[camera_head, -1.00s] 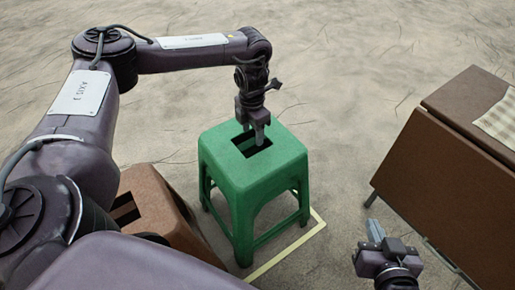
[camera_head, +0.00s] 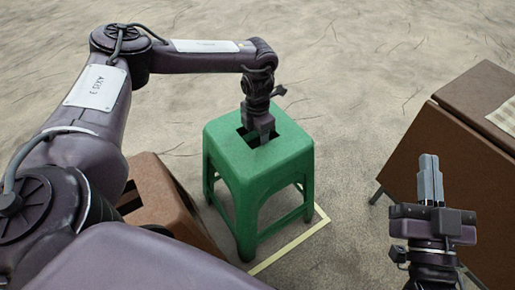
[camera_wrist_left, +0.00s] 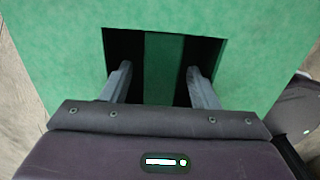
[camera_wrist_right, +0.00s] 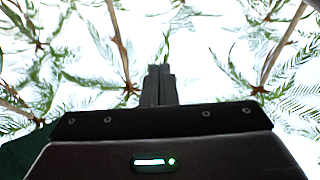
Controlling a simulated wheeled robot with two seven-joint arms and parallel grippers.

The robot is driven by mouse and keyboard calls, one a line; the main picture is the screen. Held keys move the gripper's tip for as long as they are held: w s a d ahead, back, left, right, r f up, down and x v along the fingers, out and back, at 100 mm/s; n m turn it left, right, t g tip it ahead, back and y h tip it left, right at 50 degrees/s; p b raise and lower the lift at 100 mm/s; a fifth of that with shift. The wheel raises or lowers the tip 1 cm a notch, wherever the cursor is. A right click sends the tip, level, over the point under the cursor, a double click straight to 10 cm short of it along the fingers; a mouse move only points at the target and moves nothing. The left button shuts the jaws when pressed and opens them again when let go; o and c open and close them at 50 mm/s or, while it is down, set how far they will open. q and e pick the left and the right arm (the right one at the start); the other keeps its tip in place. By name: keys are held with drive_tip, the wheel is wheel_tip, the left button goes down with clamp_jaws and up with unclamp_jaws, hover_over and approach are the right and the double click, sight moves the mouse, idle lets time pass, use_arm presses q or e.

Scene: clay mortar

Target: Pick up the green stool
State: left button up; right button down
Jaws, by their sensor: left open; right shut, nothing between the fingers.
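The green stool (camera_head: 225,135) stands upright on the floor, with a dark opening in its seat. The seat also fills much of the left wrist view (camera_wrist_left: 60,50), where a green strip (camera_wrist_left: 164,65) divides the opening in two. My left gripper (camera_head: 260,138) is over the seat, pointing down at the opening. In the left wrist view its fingers (camera_wrist_left: 158,75) are apart, one at each dark slot, with the strip between them. The fingertips are hidden in the head view; how deep they reach I cannot tell. My right gripper (camera_head: 430,165) is shut, empty and raised, away from the stool.
A brown stool-like block (camera_head: 160,205) with a dark slot stands close left of the green stool. A brown table (camera_head: 465,170) with a light cloth (camera_head: 505,115) is at the right. A pale line (camera_head: 290,246) marks the floor. The floor behind the stool is clear.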

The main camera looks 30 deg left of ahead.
use_arm(q)
drive_tip(key=shift+f, duration=0.8)
clamp_jaws()
use_arm(e)
drive_tip(key=r, duration=0.1)
drive_tip(key=r+t, duration=0.1)
drive_tip(key=s+r+t, duration=0.1)
drive_tip(key=r, duration=0.1)
drive_tip(key=shift+d+y, duration=0.35)
drive_tip(key=shift+y, duration=0.05)
use_arm(q)
drive_tip(key=shift+w+r, duration=0.1)
